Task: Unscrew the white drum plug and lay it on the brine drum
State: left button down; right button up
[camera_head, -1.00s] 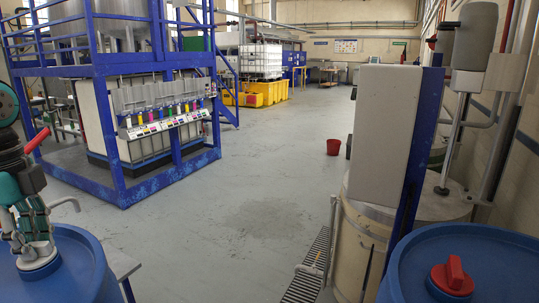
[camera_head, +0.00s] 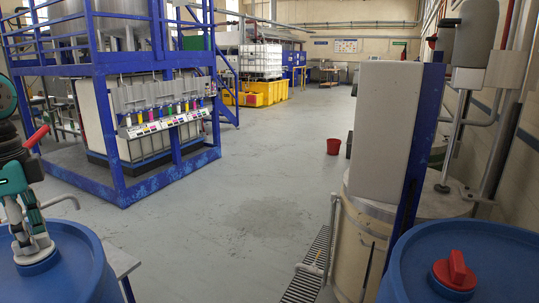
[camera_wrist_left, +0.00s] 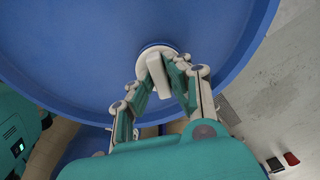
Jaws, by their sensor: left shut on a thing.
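The white drum plug (camera_head: 35,258) sits in the top of a blue drum (camera_head: 82,268) at the lower left. In the left wrist view the plug (camera_wrist_left: 155,76) shows as a round white disc with a raised bar, near the rim of the blue drum lid (camera_wrist_left: 80,45). My left gripper (camera_head: 30,243) comes down onto the plug from above. In the left wrist view its two fingers (camera_wrist_left: 166,72) are shut on the plug's bar, one on each side. I cannot tell whether the plug is still threaded in. My right gripper is not in view.
A second blue drum (camera_head: 420,255) with a red plug (camera_head: 455,270) stands at the lower right. A tall pale cabinet (camera_head: 385,130) and a round tank (camera_head: 360,240) stand left of it. The grey floor (camera_head: 240,215) between is mostly clear, with a red bucket (camera_head: 333,146) further back.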

pick_arm(q)
jog(key=n, duration=0.5)
jog(key=c, duration=1.2)
grip_release()
jog(key=shift+c, duration=0.9)
jog(key=shift+r, duration=0.15)
